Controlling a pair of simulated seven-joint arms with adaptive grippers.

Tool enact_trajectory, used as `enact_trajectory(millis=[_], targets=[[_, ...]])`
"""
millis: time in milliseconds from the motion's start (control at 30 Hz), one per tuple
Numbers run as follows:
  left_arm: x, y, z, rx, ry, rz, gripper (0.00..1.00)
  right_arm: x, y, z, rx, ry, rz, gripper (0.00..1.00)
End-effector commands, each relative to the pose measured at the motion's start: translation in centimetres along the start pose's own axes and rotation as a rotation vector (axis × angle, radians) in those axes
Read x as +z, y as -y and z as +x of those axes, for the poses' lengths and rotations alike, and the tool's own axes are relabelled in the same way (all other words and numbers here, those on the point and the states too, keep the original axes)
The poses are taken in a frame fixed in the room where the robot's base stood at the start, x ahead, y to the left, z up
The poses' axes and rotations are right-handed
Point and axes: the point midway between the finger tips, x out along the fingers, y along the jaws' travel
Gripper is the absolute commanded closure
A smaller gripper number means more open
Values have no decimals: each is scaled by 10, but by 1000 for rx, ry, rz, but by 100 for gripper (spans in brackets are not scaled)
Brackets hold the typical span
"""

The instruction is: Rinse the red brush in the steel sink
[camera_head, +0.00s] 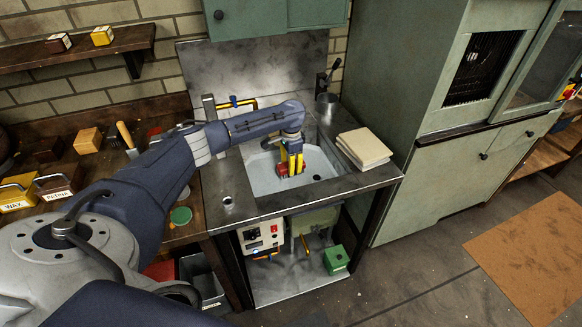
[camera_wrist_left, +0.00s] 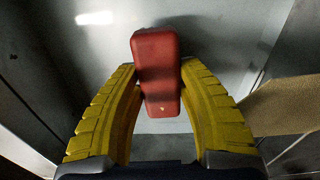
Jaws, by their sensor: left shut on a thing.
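The steel sink (camera_head: 318,164) is set in the metal counter in the middle of the head view. My left gripper (camera_head: 290,165) reaches down into the basin with its yellow fingers. The red brush (camera_head: 282,169) shows as a small red patch at the fingertips. In the left wrist view the red brush (camera_wrist_left: 157,70) stands between the yellow fingers of my left gripper (camera_wrist_left: 160,100), which are shut on it. The pale basin lies behind it there. Its underside is hidden, and I cannot tell if it touches the basin. My right gripper is not in view.
A tap lever (camera_head: 331,72) rises behind the sink. A stack of cream cloths or pads (camera_head: 364,148) lies on the counter to its right. A wooden bench with a wax box (camera_head: 17,192) and a patina box (camera_head: 58,182) is at left. A green cabinet (camera_head: 425,120) stands at right.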

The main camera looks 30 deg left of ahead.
Motion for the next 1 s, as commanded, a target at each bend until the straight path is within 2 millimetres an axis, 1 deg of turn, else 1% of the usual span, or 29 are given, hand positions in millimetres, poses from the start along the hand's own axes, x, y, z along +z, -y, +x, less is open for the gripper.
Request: enact_trajectory(millis=[300,1000], targets=[[0,1,-23,-2,-1,1,90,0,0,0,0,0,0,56],[0,1,-70,-2,-1,2,90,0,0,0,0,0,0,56]])
